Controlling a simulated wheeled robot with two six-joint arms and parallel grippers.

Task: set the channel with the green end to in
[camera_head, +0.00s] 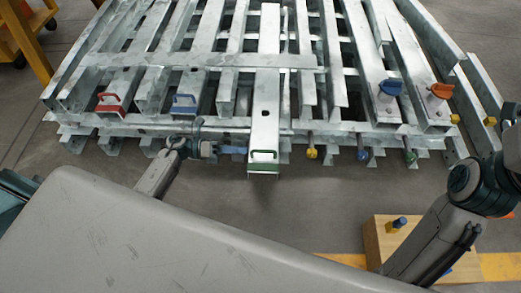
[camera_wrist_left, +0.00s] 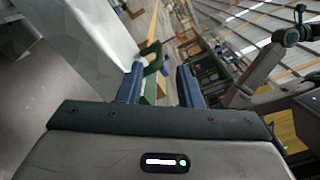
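The channel with the green end (camera_head: 265,120) is a long grey metal bar in the frame. Its near end sticks out past the frame's front edge, farther than the neighbouring channels. My left gripper (camera_head: 238,150) is just left of the green handle. In the left wrist view its two fingers (camera_wrist_left: 160,88) stand apart, with the handle near the left finger; I cannot tell whether they touch. My right arm shows at the right, but its fingertips do not.
Blue (camera_head: 390,88) and orange (camera_head: 441,91) knobs stand at right. Yellow, blue and green-tipped pins hang along the front edge. A wooden block (camera_head: 385,240) stands on the floor, lower right.

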